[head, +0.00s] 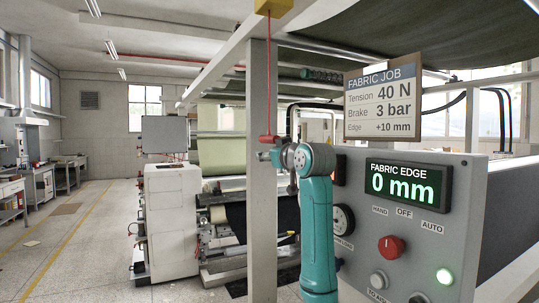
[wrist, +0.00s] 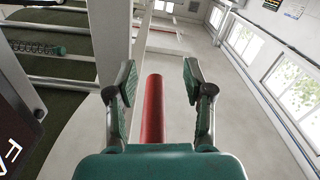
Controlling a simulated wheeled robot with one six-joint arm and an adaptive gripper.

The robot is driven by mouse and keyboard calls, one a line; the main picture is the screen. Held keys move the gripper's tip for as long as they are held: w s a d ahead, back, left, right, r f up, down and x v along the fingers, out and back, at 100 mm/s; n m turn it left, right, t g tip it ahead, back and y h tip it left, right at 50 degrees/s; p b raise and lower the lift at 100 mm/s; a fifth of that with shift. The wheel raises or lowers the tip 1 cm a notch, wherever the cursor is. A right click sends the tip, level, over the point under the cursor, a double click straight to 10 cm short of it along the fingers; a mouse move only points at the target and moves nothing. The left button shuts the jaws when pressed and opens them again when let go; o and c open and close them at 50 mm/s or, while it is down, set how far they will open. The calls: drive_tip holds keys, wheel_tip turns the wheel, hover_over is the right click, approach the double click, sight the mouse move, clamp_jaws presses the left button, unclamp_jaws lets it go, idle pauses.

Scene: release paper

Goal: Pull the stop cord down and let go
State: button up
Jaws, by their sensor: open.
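A red stop cord (head: 269,75) hangs straight down from a yellow box (head: 273,7) on the overhead frame. Its red handle (head: 268,138) hangs at the bottom, in front of a grey post. My gripper (head: 264,156) is at the height of the handle's lower end, at the tip of my teal arm. In the wrist view, the red handle (wrist: 152,108) lies between the two spread fingers of my gripper (wrist: 158,82). Gaps show on both sides, so the fingers are open and apart from it. The handle's near end is partly hidden by the gripper body.
A grey control panel (head: 453,165) with a lit display reading 0 mm stands right of my arm. A fabric job sign (head: 383,100) hangs above it. The grey post (head: 262,220) stands close behind the cord. Open floor (head: 95,235) lies to the left.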

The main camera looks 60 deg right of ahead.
drive_tip(key=v, duration=1.2)
idle(0.3)
